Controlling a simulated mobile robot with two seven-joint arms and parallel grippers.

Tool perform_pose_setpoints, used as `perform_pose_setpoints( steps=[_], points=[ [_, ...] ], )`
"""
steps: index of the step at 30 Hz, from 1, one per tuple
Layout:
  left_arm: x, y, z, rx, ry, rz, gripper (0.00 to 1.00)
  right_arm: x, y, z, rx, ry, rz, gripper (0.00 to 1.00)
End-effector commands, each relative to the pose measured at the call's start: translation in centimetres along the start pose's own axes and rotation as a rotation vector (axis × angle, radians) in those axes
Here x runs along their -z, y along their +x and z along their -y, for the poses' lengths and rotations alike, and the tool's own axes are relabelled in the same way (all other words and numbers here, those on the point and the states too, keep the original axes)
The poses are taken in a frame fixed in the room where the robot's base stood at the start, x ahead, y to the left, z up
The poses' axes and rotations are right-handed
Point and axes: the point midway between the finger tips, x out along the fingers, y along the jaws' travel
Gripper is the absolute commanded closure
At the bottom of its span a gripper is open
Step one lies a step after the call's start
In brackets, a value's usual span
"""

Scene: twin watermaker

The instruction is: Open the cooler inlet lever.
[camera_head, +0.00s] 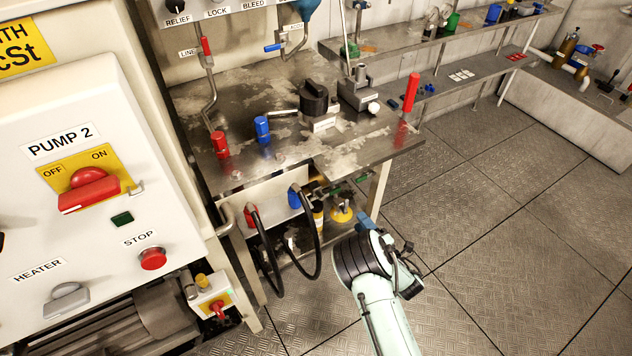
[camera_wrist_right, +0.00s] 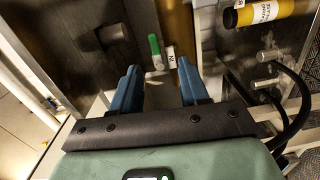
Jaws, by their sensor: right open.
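A small green-handled lever (camera_wrist_right: 155,48) shows in the right wrist view, beside a white label (camera_wrist_right: 171,57) whose text is only partly readable. It appears to be the cooler inlet lever. My right gripper (camera_wrist_right: 155,88) is open, its two blue fingers apart and empty. The lever lies beyond the fingertips, between their lines, and looks apart from them. In the head view my right gripper (camera_head: 366,221) is at the lower shelf under the metal bench, its fingers mostly hidden by my wrist. A bit of green (camera_head: 362,179) shows under the bench edge. My left gripper is not in view.
A yellow labelled cylinder (camera_wrist_right: 262,12) and black hoses (camera_wrist_right: 292,100) are right of the fingers in the wrist view. The metal bench (camera_head: 350,150) overhangs the shelf, with a leg (camera_head: 378,190) close to my gripper. The floor (camera_head: 480,230) to the right is clear.

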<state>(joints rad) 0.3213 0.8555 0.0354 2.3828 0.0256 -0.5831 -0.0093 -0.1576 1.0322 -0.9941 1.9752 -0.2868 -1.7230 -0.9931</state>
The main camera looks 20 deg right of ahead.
Motion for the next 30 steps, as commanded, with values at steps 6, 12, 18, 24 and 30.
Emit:
perform_pose_setpoints(
  steps=[6, 12, 18, 24, 30],
  points=[
    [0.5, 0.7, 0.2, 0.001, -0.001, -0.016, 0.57, 0.4, 1.0, -0.7, -0.036, -0.051, -0.036, 0.55],
    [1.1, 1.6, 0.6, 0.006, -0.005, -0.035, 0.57, 0.6, 4.1, -0.8, -0.038, -0.050, -0.038, 0.55],
    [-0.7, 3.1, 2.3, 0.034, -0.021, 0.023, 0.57, 0.7, 8.5, -0.8, -0.036, -0.048, -0.037, 0.55],
    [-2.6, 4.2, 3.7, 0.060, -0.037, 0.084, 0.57, 0.7, 11.9, -0.9, -0.035, -0.048, -0.034, 0.55],
    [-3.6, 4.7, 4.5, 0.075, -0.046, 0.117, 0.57, 0.8, 13.6, -1.1, -0.034, -0.046, -0.033, 0.55]
  ],
)
